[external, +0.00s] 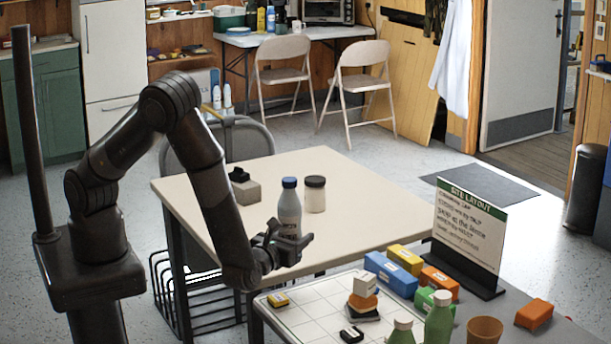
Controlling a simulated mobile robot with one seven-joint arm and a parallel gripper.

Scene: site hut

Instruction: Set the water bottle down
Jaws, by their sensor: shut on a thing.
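The water bottle (289,208) is light grey-white with a blue cap. It stands upright in the external view, in front of the beige table (240,250) in the picture. My gripper (288,243) is shut on the lower part of the bottle. The fingers hide the bottle's base, so I cannot tell whether it touches a surface or hangs above one.
A jar (315,194) with a dark lid and a grey block (246,191) with a black piece stand on the table. The table's right part is clear. A white gridded board (300,320), coloured blocks, green bottles and a sign (467,232) crowd the nearer surface.

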